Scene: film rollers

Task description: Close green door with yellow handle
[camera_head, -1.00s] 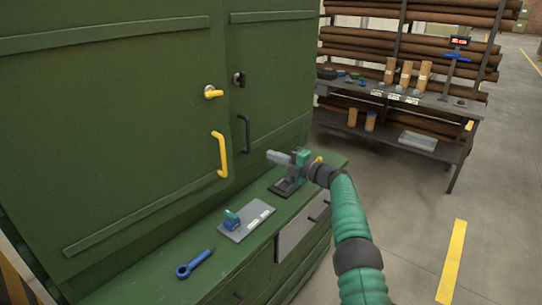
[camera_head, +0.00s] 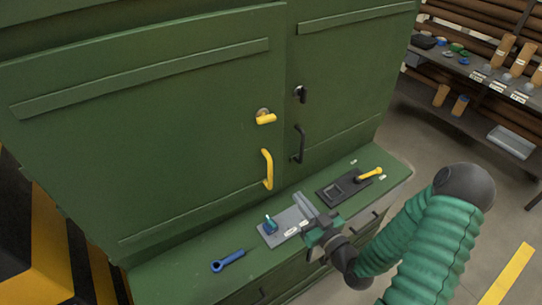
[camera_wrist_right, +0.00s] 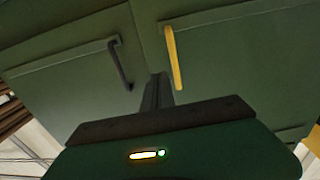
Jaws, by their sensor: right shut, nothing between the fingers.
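The green door with the yellow handle (camera_head: 140,110) is the left door of a green cabinet. Its edge meets the right green door (camera_head: 350,70); it looks about flush, but I cannot tell whether a small gap exists. The upright yellow handle (camera_head: 267,170) is near that edge, below a yellow latch (camera_head: 265,117). My right gripper (camera_head: 299,198) is shut and empty, above the counter, below and right of the yellow handle and apart from it. In the right wrist view, the gripper fingers (camera_wrist_right: 157,90) point toward the doors, between the yellow handle (camera_wrist_right: 173,58) and the black one. My left gripper is out of view.
The right door has a black handle (camera_head: 299,145) and a black latch (camera_head: 300,94). The counter (camera_head: 165,275) below holds a blue wrench (camera_head: 228,261), a grey plate (camera_head: 272,238) with a teal item, and a black tray (camera_head: 330,188) with a yellow-handled tool. A shelf stands at the right.

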